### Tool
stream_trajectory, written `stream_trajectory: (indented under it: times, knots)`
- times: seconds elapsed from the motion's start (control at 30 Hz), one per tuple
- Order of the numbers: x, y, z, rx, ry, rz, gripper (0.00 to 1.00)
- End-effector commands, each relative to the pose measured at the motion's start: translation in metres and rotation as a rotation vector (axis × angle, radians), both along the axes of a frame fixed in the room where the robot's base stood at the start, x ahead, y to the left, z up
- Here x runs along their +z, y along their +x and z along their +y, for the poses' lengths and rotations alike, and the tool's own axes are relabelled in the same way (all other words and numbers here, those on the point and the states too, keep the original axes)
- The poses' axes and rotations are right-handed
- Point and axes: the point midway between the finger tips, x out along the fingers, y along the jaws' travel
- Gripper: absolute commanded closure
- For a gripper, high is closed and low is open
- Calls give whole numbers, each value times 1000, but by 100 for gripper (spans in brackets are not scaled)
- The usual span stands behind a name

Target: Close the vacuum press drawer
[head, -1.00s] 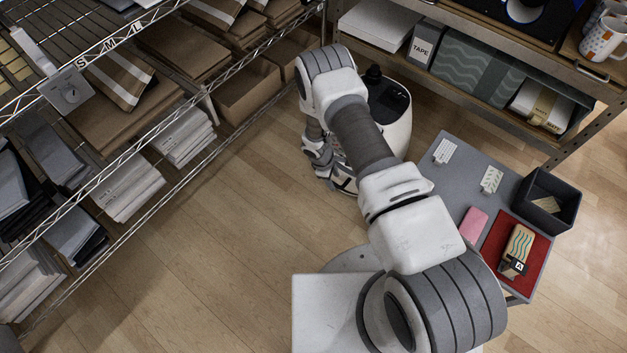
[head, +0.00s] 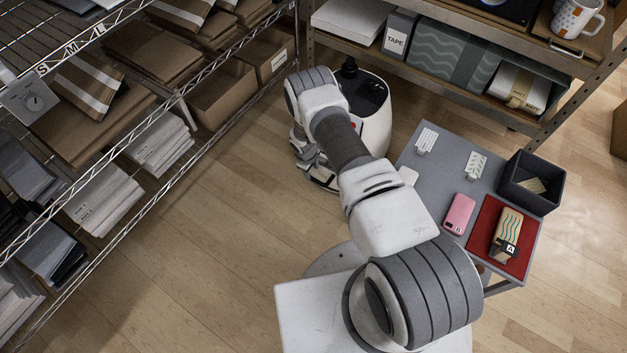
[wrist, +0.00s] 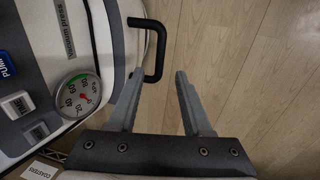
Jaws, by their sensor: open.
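The vacuum press (head: 376,118), a rounded white and black machine, stands beyond my arm in the head view. In the wrist view its top panel (wrist: 112,35) fills the left, with a round gauge (wrist: 79,95) and buttons. A black loop handle (wrist: 159,50) sticks out from the press's side. My gripper (wrist: 156,82) is open and empty, with its fingers pointing toward the handle; the handle's lower end is close to the left finger. I cannot tell whether they touch. How far the drawer is out is not clear. In the head view my wrist partly hides the gripper beside the press.
A wire shelf (head: 150,120) with paper stacks and boxes stands on the left. Another shelf (head: 450,85) stands behind the press. A grey table (head: 440,170) on the right holds a pink phone case (head: 459,214), a red mat (head: 482,237) and a black bin (head: 505,188). The wooden floor (head: 190,250) is clear.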

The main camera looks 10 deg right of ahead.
Motion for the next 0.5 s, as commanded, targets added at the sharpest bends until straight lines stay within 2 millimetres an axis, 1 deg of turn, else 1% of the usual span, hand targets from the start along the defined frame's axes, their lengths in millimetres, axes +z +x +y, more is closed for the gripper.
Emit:
stream_trajectory:
  times: [0.03,0.2,0.33,0.5]
  knots:
    - [-18,1,-2,-1,1,1,50]
    - [-48,5,-6,-1,0,0,50]
    - [-63,8,-8,0,0,1,50]
    - [-71,10,-9,0,0,0,50]
